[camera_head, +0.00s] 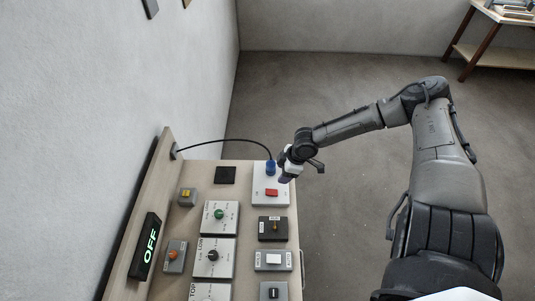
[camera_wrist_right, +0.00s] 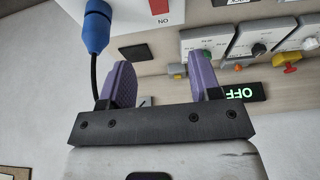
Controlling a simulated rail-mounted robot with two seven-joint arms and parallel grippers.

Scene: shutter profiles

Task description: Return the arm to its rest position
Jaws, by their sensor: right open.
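My right gripper (camera_head: 284,178) is over the far right corner of the wooden control panel, by the white plate with a red switch (camera_head: 271,192). In the right wrist view the two purple fingers of my right gripper (camera_wrist_right: 162,85) stand wide apart with nothing between them. A blue plug (camera_head: 270,168) on a black cable is close to the gripper. It also shows in the right wrist view (camera_wrist_right: 97,27), beyond the left finger. My left gripper does not show in either view.
The panel (camera_head: 257,284) carries several switches and knobs, including a green knob (camera_head: 219,214) and a white rocker (camera_head: 274,259). A display (camera_head: 149,246) reads OFF. A wall is on the left. The floor (camera_head: 350,200) beside the panel is clear. A shelf table (camera_head: 495,50) stands far right.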

